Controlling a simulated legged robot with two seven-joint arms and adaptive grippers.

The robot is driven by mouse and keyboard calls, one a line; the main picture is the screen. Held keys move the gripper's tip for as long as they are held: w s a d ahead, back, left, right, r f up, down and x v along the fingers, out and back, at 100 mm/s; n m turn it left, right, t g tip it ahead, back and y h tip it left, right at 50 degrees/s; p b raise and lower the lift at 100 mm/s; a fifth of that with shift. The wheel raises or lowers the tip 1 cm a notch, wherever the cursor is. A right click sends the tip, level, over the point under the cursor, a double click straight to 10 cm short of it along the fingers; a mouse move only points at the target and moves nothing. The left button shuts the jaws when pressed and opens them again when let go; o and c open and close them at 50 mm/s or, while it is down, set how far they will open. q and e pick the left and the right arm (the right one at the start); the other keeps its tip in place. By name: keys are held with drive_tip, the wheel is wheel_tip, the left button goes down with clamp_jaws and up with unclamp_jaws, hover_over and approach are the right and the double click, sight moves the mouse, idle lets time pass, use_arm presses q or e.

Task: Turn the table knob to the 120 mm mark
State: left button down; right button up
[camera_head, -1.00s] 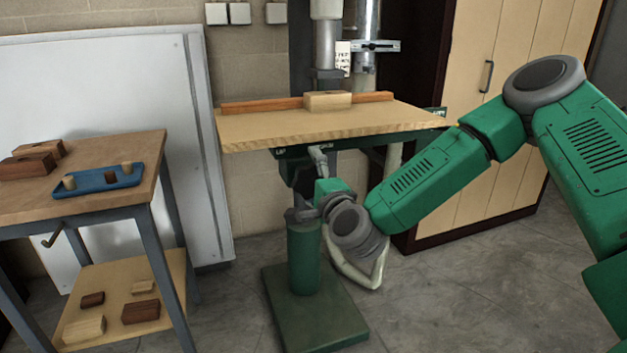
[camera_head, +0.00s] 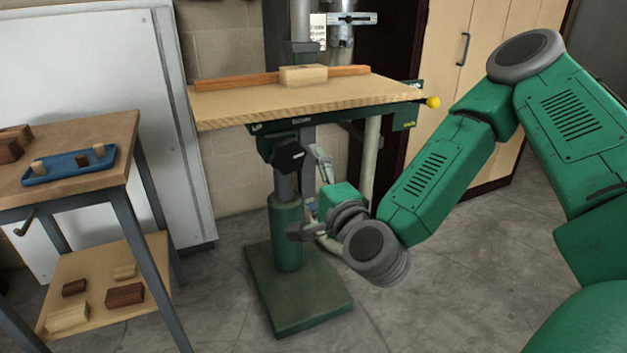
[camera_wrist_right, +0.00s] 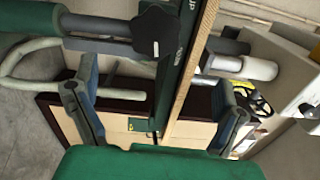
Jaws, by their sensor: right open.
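The black table knob (camera_head: 289,156) sits on the column just under the front of the drill press table (camera_head: 300,101). In the right wrist view the knob (camera_wrist_right: 159,30) is a dark lobed handle beyond the fingers. My right gripper (camera_head: 316,152) is just right of the knob in the head view, apart from it. In the right wrist view my right gripper (camera_wrist_right: 158,100) is open, its two fingers wide apart with nothing between their tips. The 120 mm mark cannot be made out. My left gripper does not show.
A yellow ball-ended lever (camera_head: 433,102) sticks out at the table's right edge. A wooden fence with a block (camera_head: 303,75) lies on the table. A side bench (camera_head: 100,188) with a blue tray (camera_head: 68,165) stands at left. A cabinet (camera_head: 500,60) stands behind right.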

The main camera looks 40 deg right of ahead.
sight(290, 161)
drive_tip(key=shift+s, duration=0.2)
drive_tip(key=w+n, duration=0.4)
drive_tip(key=n, duration=0.2)
drive_tip(key=w+d+f+n, duration=0.1)
drive_tip(key=w+n, duration=0.3)
drive_tip(key=n, duration=0.2)
drive_tip(key=w+d+n+p, duration=0.1)
drive_tip(key=w+n, duration=0.3)
drive_tip(key=n, duration=0.2)
drive_tip(key=shift+w+d+f+n, duration=0.15)
drive_tip(key=shift+d+n, duration=0.1)
drive_tip(key=shift+n, duration=0.05)
drive_tip(key=c, duration=1.1)
